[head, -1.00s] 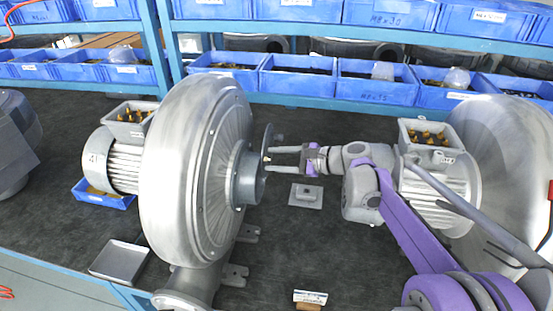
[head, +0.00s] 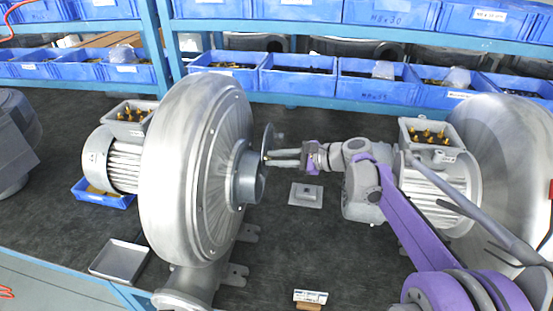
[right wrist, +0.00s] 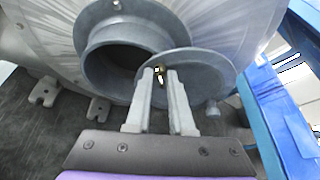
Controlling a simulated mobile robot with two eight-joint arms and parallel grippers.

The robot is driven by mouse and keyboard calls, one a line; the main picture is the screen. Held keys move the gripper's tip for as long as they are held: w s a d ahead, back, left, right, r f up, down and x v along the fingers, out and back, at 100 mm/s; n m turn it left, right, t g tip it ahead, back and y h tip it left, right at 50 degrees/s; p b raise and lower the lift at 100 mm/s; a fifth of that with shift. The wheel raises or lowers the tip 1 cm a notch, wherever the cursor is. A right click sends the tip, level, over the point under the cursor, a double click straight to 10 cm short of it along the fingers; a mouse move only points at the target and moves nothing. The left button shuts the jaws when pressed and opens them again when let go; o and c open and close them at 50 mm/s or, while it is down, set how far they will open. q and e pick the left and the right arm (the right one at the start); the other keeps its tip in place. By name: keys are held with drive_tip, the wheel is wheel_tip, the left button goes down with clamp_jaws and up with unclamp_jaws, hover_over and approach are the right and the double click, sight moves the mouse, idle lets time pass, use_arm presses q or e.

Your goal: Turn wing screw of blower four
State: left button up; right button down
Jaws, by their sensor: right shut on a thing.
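The blower (head: 195,170) is a big grey metal housing with a motor at its left and a round inlet pipe (head: 245,178) facing right. Its number label is too small to read surely. A thin round cover plate (head: 267,145) stands at the pipe's mouth; in the right wrist view the plate (right wrist: 205,72) is swung partly aside, leaving the dark opening partly uncovered. My right gripper (head: 270,158) reaches it from the right. In the right wrist view its fingertips (right wrist: 159,74) are shut on the small brass wing screw (right wrist: 160,70), mostly hidden between them. My left gripper is out of view.
A second blower (head: 500,150) stands close at the right, beside my right arm. A small square plate (head: 306,195) lies on the dark bench, and a metal tray (head: 120,262) lies at its front left. Blue bins (head: 295,78) line the back shelf.

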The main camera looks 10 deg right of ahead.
drive_tip(key=m+g, duration=0.1)
drive_tip(key=m, duration=0.1)
drive_tip(key=m+g+b, duration=0.1)
drive_tip(key=m, duration=0.1)
drive_tip(key=shift+w+d+g+y, duration=0.1)
drive_tip(key=shift+w+g+y, duration=0.1)
drive_tip(key=shift+g+y, duration=0.15)
idle(0.4)
drive_tip(key=c, duration=0.8)
unclamp_jaws()
drive_tip(key=shift+r, duration=0.1)
wheel_tip(320, 180, up, 10)
drive_tip(key=shift+p, duration=0.35)
drive_tip(key=shift+o, duration=0.2)
